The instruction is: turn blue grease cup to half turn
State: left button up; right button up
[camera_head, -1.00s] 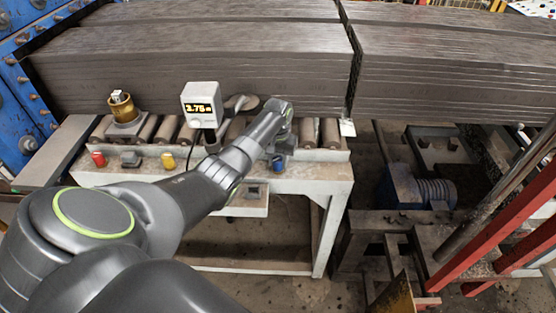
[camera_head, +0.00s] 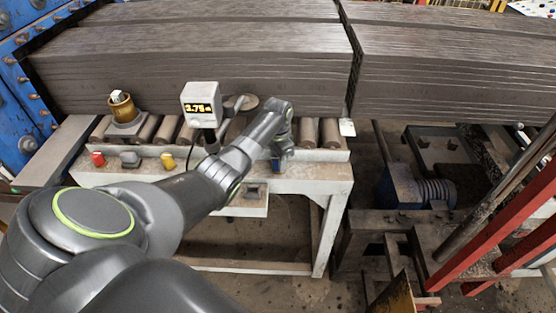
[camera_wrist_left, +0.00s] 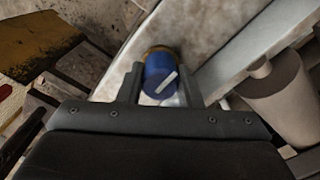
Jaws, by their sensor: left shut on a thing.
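The blue grease cup (camera_wrist_left: 158,70) is between the two fingers of my left gripper (camera_wrist_left: 159,88) in the left wrist view. A finger lies on each side of it, and the gripper is shut on it. The cup's top has a white line that runs diagonally, and a brass-coloured collar shows behind it. In the head view the blue cup (camera_head: 276,165) is small and partly hidden, at the front of the pale roller bench. My left gripper (camera_head: 281,154) is there too, mostly hidden by its own wrist. My right gripper is not in view.
Red (camera_head: 97,159), grey (camera_head: 130,158) and yellow (camera_head: 168,161) caps stand along the bench front. A display box (camera_head: 201,104) and a brass cup (camera_head: 122,107) stand behind them. Stacked grey slabs (camera_head: 190,60) fill the back. A blue motor (camera_head: 420,190) is at right.

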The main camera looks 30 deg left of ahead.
pick_arm(q)
jog(key=shift+f, duration=0.1)
dwell(0.4)
jog(key=o, duration=1)
